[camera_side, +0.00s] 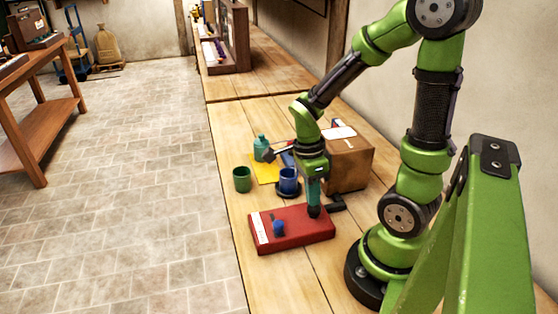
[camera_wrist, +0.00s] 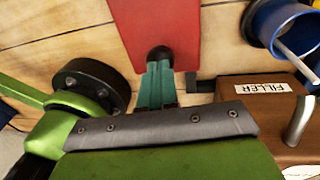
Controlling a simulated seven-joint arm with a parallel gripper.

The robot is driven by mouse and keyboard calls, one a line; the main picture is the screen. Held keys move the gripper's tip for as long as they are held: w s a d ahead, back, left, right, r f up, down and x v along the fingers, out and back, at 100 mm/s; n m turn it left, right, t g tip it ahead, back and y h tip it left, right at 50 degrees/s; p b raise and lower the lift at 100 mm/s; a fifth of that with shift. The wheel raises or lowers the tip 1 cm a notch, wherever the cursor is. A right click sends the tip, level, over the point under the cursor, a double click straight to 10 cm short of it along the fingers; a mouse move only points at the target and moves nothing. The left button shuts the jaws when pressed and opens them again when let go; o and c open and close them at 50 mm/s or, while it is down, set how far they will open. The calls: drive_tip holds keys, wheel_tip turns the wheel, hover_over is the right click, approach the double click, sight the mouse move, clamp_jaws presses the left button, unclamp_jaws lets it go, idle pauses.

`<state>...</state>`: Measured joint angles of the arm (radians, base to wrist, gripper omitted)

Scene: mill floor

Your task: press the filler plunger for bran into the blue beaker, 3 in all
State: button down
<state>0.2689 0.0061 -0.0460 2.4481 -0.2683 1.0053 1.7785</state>
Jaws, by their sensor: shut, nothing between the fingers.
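The blue beaker (camera_side: 288,182) stands upright on a dark round base, left of the filler; part of it shows in the wrist view (camera_wrist: 262,22), with a pale rod across its mouth. The filler is a brown box (camera_side: 350,165) with a white label reading FILLER in the wrist view (camera_wrist: 240,92). A dark block (camera_side: 336,203) juts from its near side; I cannot tell whether this is the plunger. My gripper (camera_side: 314,208) is shut and empty, pointing down over the red box's (camera_side: 285,242) far right corner. A dark rounded tip shows at its fingers (camera_wrist: 158,72). Bran inside the beaker cannot be seen.
A small blue object (camera_side: 278,228) lies on the red box. A green cup (camera_side: 242,179), a teal bottle (camera_side: 261,148) and a yellow sheet (camera_side: 264,171) are left of and behind the blue beaker. The bench's left strip is bare.

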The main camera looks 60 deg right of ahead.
drive_tip(key=shift+s+f, duration=0.1)
drive_tip(key=shift+f, duration=0.25)
wheel_tip(320, 180, up, 14)
drive_tip(key=w, duration=0.2)
drive_tip(key=shift+w+d+r, duration=0.15)
drive_tip(key=shift+w+d, duration=0.2)
drive_tip(key=shift+d, duration=0.05)
idle(2.3)
